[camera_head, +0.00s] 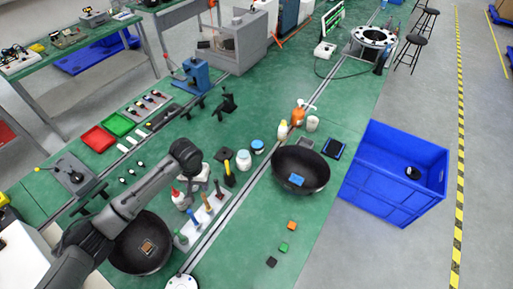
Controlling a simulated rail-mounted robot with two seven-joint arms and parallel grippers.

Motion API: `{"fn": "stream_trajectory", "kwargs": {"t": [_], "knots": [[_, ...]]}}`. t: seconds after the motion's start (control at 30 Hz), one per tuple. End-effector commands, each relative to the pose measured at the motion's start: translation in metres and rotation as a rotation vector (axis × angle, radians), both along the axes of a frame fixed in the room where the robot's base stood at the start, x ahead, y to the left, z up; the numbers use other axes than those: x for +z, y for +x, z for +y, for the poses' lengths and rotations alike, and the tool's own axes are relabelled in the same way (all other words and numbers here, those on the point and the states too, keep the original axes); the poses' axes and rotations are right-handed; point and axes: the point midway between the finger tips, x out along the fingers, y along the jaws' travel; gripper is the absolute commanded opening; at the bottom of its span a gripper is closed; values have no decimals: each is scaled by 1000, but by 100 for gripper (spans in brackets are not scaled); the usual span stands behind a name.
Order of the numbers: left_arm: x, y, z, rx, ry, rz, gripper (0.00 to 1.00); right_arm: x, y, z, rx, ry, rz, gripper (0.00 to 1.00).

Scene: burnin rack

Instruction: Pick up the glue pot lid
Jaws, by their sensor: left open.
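A small white pot with a blue top (257,146) stands on the green bench near the middle. A white jar (243,160) stands just left of it. I cannot tell for sure which cap is the glue pot lid; the blue top is the clearest lid-like part. My left arm reaches in from the lower left. Its open gripper (198,176) is small in view, left of the white jar and apart from it, above the bench near a red-capped white bottle (178,197). I see nothing between its fingers. My right gripper is out of view.
A black bowl (314,181) with a blue block is right of the pots. Another black bowl (125,257) is at lower left. Upright coloured-handled tools stand on a pale rack (212,213). A blue crate (385,196) is at right.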

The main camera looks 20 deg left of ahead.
Motion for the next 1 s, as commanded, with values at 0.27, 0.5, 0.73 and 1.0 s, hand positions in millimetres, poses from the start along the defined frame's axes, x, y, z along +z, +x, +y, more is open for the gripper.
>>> {"fn": "stream_trajectory", "kwargs": {"t": [0.27,0.5,0.73,1.0], "knots": [[0,0,0,0,0,0,45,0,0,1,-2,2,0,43],[0,0,0,0,0,0,66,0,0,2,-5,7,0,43],[0,0,0,0,0,0,88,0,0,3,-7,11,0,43],[0,0,0,0,0,0,100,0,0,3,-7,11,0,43]]}}
